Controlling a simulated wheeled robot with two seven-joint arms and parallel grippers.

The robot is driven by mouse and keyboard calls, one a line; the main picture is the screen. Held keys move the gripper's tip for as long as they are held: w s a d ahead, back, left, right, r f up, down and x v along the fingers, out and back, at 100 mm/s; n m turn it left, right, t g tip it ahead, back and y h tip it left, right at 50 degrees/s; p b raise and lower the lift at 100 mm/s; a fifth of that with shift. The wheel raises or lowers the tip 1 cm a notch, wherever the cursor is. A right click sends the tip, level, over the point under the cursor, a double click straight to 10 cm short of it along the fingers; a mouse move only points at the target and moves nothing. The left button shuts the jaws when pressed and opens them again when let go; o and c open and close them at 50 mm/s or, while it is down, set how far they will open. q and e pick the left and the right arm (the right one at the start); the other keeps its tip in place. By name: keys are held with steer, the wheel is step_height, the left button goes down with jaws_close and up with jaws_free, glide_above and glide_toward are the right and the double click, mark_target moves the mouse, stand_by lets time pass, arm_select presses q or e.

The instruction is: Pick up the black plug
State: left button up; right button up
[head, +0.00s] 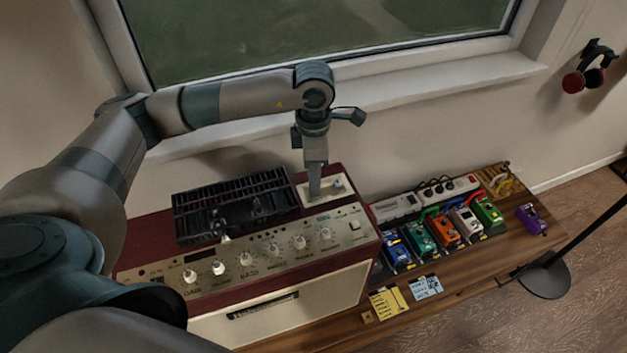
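Small black plugs (438,187) sit in a row on the white power strip (462,185) behind the pedals; I cannot tell whether one of them is the task's plug. My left gripper (315,190) points straight down over a small pale metal panel (338,186) at the right rear of the amplifier top. It is well to the left of the power strip. Its fingers show as one narrow grey shape, so their opening and anything between them cannot be made out. My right gripper is out of view.
The dark red amplifier (345,262) carries a black slatted unit (236,205). Several coloured pedals (443,231) stand on the wooden bench (465,283), with notes (389,302) in front. A window sill (430,92) lies behind; a black stand (545,278) stands at right.

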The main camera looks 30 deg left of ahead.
arm_select(q)
steer(key=shift+f, duration=0.2)
stand_by(0.3)
jaws_close()
steer(key=shift+r, duration=0.1)
steer(key=shift+r+b, duration=0.85)
steer(key=shift+b, duration=0.1)
steer(key=shift+w+d+r+b, duration=0.15)
steer(key=shift+d+r+b, duration=0.1)
steer(key=shift+r+b, duration=0.3)
steer(key=shift+w+d+r+b, duration=0.2)
steer(key=shift+r+b, duration=0.1)
steer(key=shift+r, duration=0.3)
steer(key=w+d+r+b, duration=0.4)
steer(key=d+r, duration=0.3)
steer(key=d, duration=0.2)
steer(key=shift+w+d+b, duration=0.2)
steer(key=shift+w+b, duration=0.15)
steer(key=shift+w, duration=0.2)
